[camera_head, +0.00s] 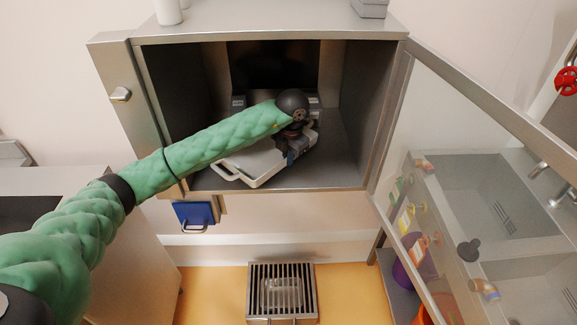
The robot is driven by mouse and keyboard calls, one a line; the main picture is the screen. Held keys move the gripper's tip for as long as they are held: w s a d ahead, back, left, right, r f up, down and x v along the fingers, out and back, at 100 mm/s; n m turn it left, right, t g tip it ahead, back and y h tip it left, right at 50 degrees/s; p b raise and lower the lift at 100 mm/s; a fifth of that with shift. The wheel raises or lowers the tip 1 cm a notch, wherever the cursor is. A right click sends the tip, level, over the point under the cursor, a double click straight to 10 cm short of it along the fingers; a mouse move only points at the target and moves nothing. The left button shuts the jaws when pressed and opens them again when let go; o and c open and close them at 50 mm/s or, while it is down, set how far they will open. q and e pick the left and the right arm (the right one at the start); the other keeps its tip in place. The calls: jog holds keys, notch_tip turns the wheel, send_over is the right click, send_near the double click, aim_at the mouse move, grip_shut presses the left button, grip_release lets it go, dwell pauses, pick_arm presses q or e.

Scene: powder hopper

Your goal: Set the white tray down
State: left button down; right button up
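The white tray (258,170) is inside the open steel cabinet, near its front edge. A looped handle shows at its front left. My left arm, in a green sleeve, reaches in over the tray from the left. My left gripper (299,152) is at the tray's right side, below the dark round wrist. Its fingertips are too small and too covered to tell whether they grip the tray. I cannot tell whether the tray touches the cabinet floor. My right gripper is not in view.
The steel cabinet (268,39) has its glass door (440,130) swung open to the right. A dark device (238,103) stands behind the tray. The cabinet floor right of the tray is clear. A blue item (195,213) hangs below, and a floor grate (281,290) lies lower.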

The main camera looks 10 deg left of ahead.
aim_at(288, 173)
pick_arm(q)
notch_tip(288, 173, down, 3)
jog(key=shift+f, duration=0.15)
jog(key=shift+f+b, duration=0.15)
jog(key=shift+b, duration=0.15)
jog(key=c, duration=2.1)
grip_release()
jog(key=o, duration=0.5)
jog(key=shift+c, duration=0.2)
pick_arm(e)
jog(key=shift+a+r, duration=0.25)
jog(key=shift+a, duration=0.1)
pick_arm(q)
jog(key=shift+s, duration=0.1)
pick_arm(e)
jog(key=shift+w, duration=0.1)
